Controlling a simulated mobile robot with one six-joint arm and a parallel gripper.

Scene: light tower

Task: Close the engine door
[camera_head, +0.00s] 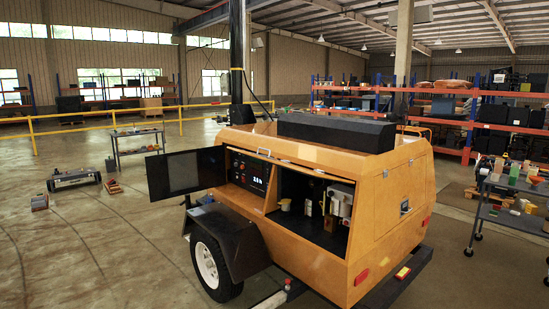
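The orange light tower trailer (370,230) stands in the middle of the camera_head view. The engine compartment (312,212) in its near side is open, with engine parts showing inside. A thin orange panel edge (310,166) with a pale handle (263,152) runs along the top of the opening; it looks like the engine door swung up, seen nearly edge-on. A dark panel door (185,173) stands open to the left, beside the lit control panel (248,171). My gripper is not in view.
A wheel (208,265) under a black fender (235,243) sticks out at the near side. A grey cart (505,215) stands at the right and a small table (138,138) at the back left. The floor (90,255) at the left front is clear.

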